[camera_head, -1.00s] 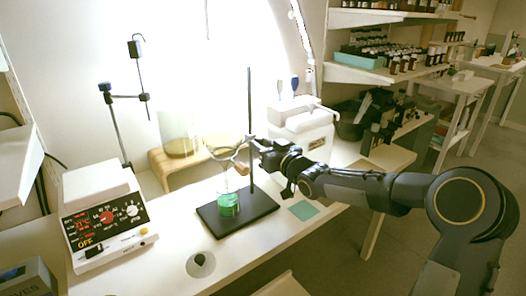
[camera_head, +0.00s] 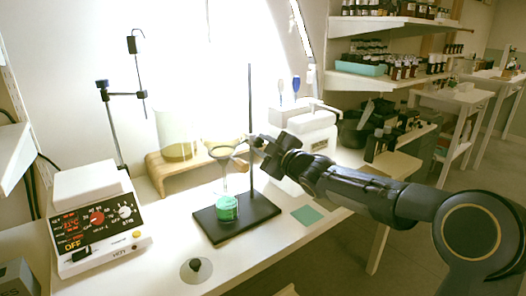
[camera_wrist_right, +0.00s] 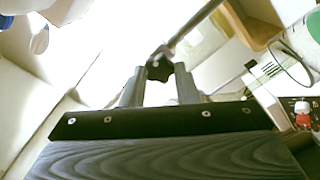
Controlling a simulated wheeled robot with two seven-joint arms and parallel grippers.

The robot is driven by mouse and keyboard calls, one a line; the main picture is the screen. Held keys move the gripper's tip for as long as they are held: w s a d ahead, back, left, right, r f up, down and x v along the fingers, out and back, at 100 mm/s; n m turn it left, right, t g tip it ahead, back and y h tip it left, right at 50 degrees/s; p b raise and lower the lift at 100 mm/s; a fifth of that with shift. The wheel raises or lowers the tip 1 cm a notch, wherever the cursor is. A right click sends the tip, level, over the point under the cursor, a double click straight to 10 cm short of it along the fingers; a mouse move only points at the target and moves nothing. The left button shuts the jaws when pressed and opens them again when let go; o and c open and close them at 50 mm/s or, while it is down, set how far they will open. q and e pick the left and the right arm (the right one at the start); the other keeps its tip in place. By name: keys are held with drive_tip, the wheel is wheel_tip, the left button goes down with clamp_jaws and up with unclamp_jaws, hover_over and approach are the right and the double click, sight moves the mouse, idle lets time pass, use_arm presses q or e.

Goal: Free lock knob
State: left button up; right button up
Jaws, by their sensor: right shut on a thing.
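The dark lock knob (camera_wrist_right: 159,68), star-shaped, sits between my right gripper's fingertips (camera_wrist_right: 160,85) in the right wrist view, beside a thin rod. In the head view my right gripper (camera_head: 262,145) reaches in from the right to the upright rod (camera_head: 250,100) of the black-based stand (camera_head: 262,208). It is shut on the knob; in the head view the gripper hides it. A glass funnel (camera_head: 222,152) sits in a ring held from this rod, above a flask with green liquid (camera_head: 227,208) on the stand's base. My left gripper is out of view.
A hotplate (camera_head: 98,215) marked OFF stands at the left. A wooden riser (camera_head: 165,180) with a glass vessel (camera_head: 175,135) is behind the stand. A white device (camera_head: 305,125) stands behind my right gripper.

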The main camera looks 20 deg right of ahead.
drive_tip(key=n+b, duration=0.2)
drive_tip(key=n, duration=0.3)
drive_tip(key=shift+f+n, duration=0.15)
drive_tip(key=shift+n, duration=0.25)
drive_tip(key=n+b, duration=0.2)
drive_tip(key=n, duration=0.3)
drive_tip(key=n+b, duration=0.2)
drive_tip(key=n, duration=0.4)
drive_tip(key=shift+f+n+b, duration=0.1)
drive_tip(key=shift+n+b, duration=0.2)
drive_tip(key=shift+b, duration=0.1)
drive_tip(key=n+b, duration=0.1)
drive_tip(key=n, duration=0.4)
drive_tip(key=shift+d, duration=0.1)
drive_tip(key=shift+b, duration=0.3)
drive_tip(key=o, duration=1)
drive_tip(key=shift+c, duration=0.2)
